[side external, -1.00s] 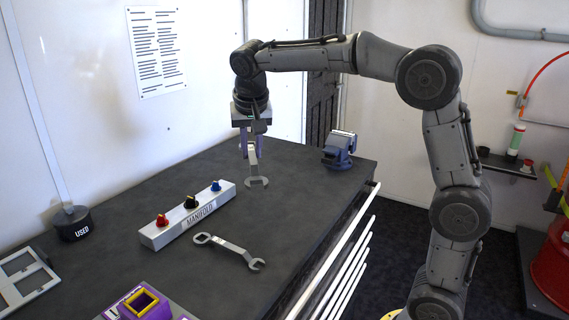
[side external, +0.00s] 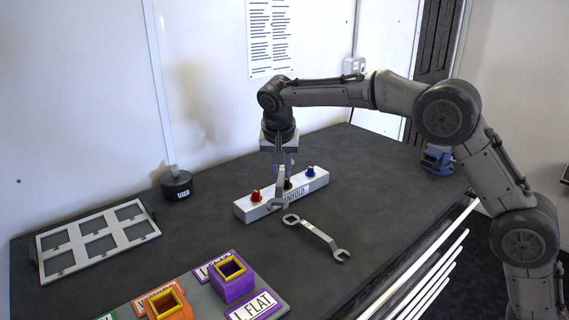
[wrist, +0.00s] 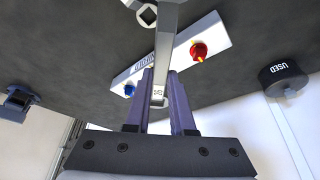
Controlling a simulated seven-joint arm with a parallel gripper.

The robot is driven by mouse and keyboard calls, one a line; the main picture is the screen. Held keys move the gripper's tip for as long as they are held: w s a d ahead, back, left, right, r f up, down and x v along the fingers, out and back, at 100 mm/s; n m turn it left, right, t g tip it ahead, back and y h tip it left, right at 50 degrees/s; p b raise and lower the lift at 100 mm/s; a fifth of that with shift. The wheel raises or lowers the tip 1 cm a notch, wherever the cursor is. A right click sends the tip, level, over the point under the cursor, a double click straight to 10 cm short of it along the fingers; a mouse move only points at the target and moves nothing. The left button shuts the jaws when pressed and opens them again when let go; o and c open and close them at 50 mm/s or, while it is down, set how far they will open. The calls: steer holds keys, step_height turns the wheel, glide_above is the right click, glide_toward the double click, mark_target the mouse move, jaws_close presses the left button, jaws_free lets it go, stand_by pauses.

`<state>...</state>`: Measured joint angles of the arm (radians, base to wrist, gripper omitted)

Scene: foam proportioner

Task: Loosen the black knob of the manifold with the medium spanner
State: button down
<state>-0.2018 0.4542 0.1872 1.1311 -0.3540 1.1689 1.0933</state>
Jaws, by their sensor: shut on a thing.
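My gripper (side external: 283,160) is shut on a grey spanner (side external: 282,181), which hangs down in front of the manifold (side external: 252,208). The spanner also shows between the fingers in the wrist view (wrist: 165,55); I cannot tell its size for sure. Its open jaw hangs at the manifold's front side; I cannot tell if it touches. The black knob (side external: 289,185) sits mid-manifold, mostly hidden behind the spanner. The red knob (side external: 256,195) is left of it and the blue knob (side external: 311,172) right. In the wrist view, fingers and spanner hide the black knob.
A second spanner (side external: 317,235) lies on the bench in front of the manifold. A black USED holder (side external: 177,186) and a white frame rack (side external: 100,242) stand left. Purple (side external: 232,285) and orange (side external: 163,303) square holders are at the front. A blue vise (side external: 437,160) is far right.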

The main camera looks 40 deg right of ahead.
steer(key=shift+f, duration=3.15)
steer(key=shift+s+d+n+t+y, duration=0.4)
steer(key=shift+s+d+n, duration=0.35)
steer(key=shift+d+n, duration=0.4)
steer(key=shift+s+d+n+y, duration=0.3)
steer(key=shift+d+n, duration=0.4)
steer(key=shift+n, duration=0.3)
steer(key=shift+s+d+n+y, duration=0.3)
steer(key=shift+d+n, duration=0.35)
steer(key=shift+n, duration=0.3)
steer(key=shift+d+n+t+y, duration=0.3)
steer(key=shift+d+n+y, duration=0.5)
steer(key=shift+d+n, duration=0.9)
steer(key=shift+w+d+n+y, duration=0.15)
steer(key=shift+d+n+y, duration=0.15)
steer(key=shift+d+n, duration=0.45)
steer(key=shift+w+d+n+y, duration=0.1)
steer(key=shift+d+n+y, duration=0.25)
steer(key=shift+n, duration=0.6)
steer(key=shift+s+a+m+h, duration=0.25)
steer(key=shift+a+m+h, duration=0.2)
steer(key=shift+a+m, duration=0.45)
step_height(320, 180, up, 6)
steer(key=shift+d, duration=0.1)
